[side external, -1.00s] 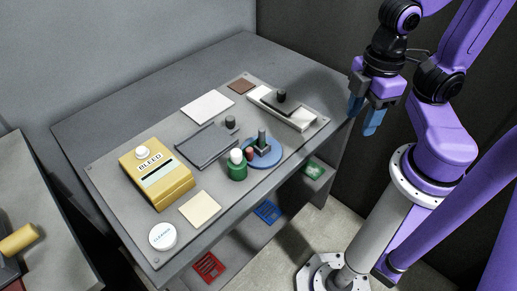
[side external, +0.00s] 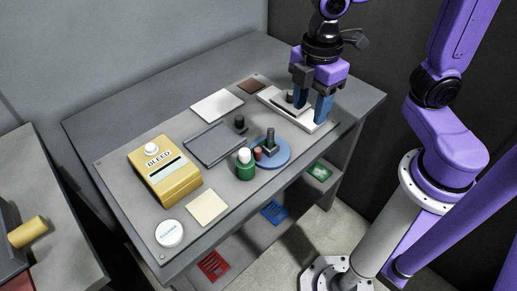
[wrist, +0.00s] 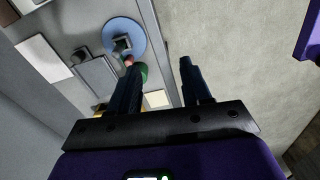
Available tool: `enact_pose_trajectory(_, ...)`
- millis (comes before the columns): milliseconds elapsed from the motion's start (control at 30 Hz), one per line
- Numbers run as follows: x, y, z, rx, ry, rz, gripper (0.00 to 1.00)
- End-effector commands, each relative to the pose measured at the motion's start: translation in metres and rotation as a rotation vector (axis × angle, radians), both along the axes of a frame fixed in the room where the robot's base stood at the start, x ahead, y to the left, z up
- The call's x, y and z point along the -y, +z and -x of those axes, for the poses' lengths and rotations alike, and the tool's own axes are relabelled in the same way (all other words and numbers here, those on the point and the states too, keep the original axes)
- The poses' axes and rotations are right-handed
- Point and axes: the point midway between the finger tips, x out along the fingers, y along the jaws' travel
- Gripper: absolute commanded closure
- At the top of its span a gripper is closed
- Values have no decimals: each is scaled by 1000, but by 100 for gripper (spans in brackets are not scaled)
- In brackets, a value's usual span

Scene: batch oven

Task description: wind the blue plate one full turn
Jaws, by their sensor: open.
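The blue plate (side external: 282,155) is a flat round disc on the grey board, with a dark upright post (side external: 270,138) standing on it. A small red-brown peg (side external: 258,154) stands at its left edge. In the wrist view the blue plate (wrist: 136,34) shows at the upper left, beyond my fingers. My gripper (side external: 311,108) is open, pointing down over the white tray behind and to the right of the plate. It is apart from the plate and holds nothing. In the wrist view my gripper (wrist: 158,75) shows both fingers spread.
A green bottle with a white cap (side external: 245,166) stands left of the plate. A grey slide panel with a black knob (side external: 213,145), a yellow BLEED box (side external: 165,178) and a white round tub (side external: 169,233) are farther left.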

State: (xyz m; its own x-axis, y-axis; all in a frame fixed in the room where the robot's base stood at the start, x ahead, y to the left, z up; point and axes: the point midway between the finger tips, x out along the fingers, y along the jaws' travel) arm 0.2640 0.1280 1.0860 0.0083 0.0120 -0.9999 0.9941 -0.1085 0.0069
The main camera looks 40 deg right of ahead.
Motion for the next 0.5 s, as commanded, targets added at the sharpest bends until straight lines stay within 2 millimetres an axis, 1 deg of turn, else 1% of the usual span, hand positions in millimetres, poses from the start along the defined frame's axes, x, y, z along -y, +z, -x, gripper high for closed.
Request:
enact_pose_trajectory(33, -11, -1, -18, -2, 48, 5, 52)
enact_pose_trajectory(100, -23, -1, -38, -3, 121, 8, 52)
enact_pose_trajectory(200, -36, -2, -64, -5, 210, 11, 52)
enact_pose_trajectory(333, -46, -4, -87, -6, 290, 12, 52)
enact_pose_trajectory(400, -49, -5, -93, -6, 315, 14, 52)
enact_pose_trajectory(500, -50, -7, -98, -7, 332, 15, 52)
